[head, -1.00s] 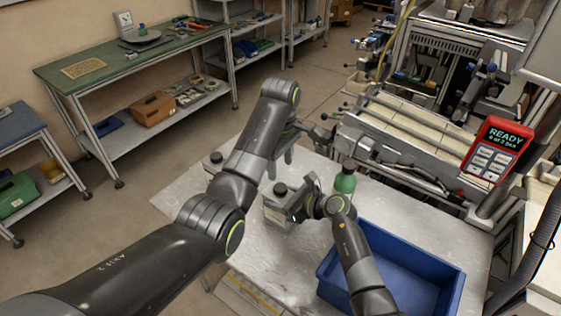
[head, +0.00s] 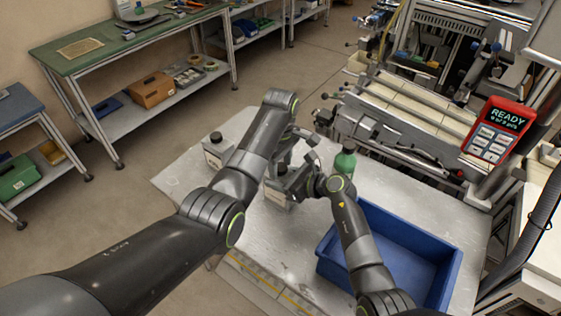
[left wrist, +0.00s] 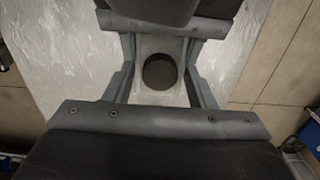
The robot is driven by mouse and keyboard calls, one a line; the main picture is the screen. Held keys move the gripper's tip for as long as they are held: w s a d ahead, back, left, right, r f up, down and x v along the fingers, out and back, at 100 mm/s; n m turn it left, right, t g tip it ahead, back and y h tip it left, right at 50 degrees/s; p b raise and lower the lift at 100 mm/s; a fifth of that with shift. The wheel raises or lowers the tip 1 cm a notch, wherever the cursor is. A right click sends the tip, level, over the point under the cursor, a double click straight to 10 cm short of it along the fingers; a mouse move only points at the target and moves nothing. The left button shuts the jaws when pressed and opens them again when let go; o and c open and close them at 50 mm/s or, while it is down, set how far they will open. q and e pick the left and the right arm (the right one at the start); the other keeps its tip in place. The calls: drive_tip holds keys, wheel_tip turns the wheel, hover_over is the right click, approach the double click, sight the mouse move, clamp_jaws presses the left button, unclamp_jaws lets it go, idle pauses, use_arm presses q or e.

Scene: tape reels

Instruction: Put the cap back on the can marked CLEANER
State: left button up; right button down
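A light square can (head: 277,198) stands on the metal table (head: 300,265); I cannot read its label. My right gripper (head: 281,188) is at its top and appears shut on its sides. My left gripper (head: 287,165) is just above, pointing down. In the left wrist view, the left fingers (left wrist: 160,85) stand apart around a dark round cap or opening (left wrist: 160,72) on the can's light top, with a gap on each side. I cannot tell which it is. A second light can (head: 212,154) with a black cap stands farther left.
A green bottle (head: 345,160) stands just right of the grippers. A blue bin (head: 455,270) takes up the table's right front. A machine with rails (head: 400,110) and a red panel (head: 498,130) borders the back. The table's left front is clear.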

use_arm(q)
drive_tip(key=c, duration=0.9)
drive_tip(key=m, duration=0.3)
drive_tip(key=shift+m, duration=0.3)
drive_tip(key=m, duration=0.4)
drive_tip(key=shift+m, duration=0.3)
drive_tip(key=m, duration=1.2)
drive_tip(key=shift+m, duration=0.4)
drive_tip(key=m, duration=0.4)
drive_tip(key=shift+m, duration=0.4)
drive_tip(key=m, duration=0.4)
drive_tip(key=shift+m, duration=0.4)
drive_tip(key=m, duration=0.4)
drive_tip(key=o, duration=1.2)
drive_tip(key=shift+f, duration=0.1)
drive_tip(key=shift+c, duration=0.2)
